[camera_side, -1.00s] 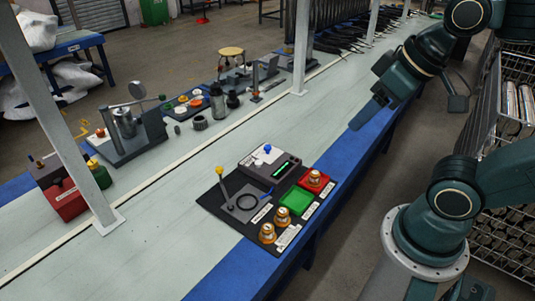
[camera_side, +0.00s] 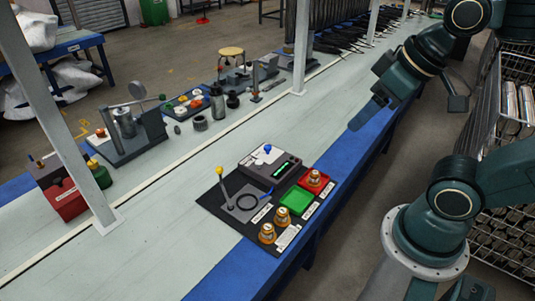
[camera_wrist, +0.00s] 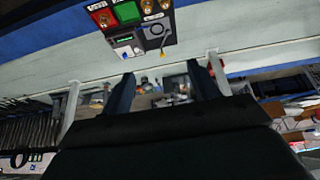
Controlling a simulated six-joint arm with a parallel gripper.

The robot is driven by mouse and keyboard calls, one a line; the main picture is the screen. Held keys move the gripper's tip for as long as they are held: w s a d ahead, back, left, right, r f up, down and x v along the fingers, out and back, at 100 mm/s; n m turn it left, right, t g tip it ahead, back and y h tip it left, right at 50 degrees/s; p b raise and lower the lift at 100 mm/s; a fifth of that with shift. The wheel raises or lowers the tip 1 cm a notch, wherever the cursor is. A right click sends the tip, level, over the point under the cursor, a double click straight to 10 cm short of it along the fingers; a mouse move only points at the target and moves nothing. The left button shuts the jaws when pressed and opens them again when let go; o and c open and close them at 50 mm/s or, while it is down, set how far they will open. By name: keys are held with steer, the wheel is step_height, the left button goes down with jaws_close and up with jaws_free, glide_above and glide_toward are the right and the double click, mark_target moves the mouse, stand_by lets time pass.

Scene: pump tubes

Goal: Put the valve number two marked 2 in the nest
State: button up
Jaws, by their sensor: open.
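Three brass-and-orange valves show in the side view. One valve (camera_side: 283,216) and another valve (camera_side: 267,233) stand upright on the black mat (camera_side: 213,203) near its front edge. The third valve (camera_side: 315,177) stands on a red block (camera_side: 326,186). The marks on the valves are too small to read, so I cannot tell which is number 2. A green square block (camera_side: 295,200) between them has nothing on it. I cannot tell for sure which piece is the nest. My gripper (camera_wrist: 162,82) is open and empty, high and well away from the mat.
A grey box with a green display (camera_side: 270,162) and a blue knob sits at the mat's back. A white post (camera_side: 60,120) rises at left. Bench tools line the far side. The table left of the mat is clear.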

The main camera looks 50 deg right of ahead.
steer(key=m+g+y, duration=0.2)
steer(key=m+y, duration=0.1)
steer(key=m, duration=1.5)
glide_above(283, 211)
steer(key=s+d, duration=0.2)
steer(key=s, duration=0.1)
step_height(283, 211, down, 24)
step_height(283, 211, down, 12)
steer(key=s+d+m+y, duration=0.1)
steer(key=d+m, duration=0.1)
steer(key=m, duration=0.7)
steer(key=shift+d+t, duration=0.2)
steer(key=shift+t, duration=0.1)
steer(key=shift+f, duration=0.1)
steer(key=shift+x, duration=4.2)
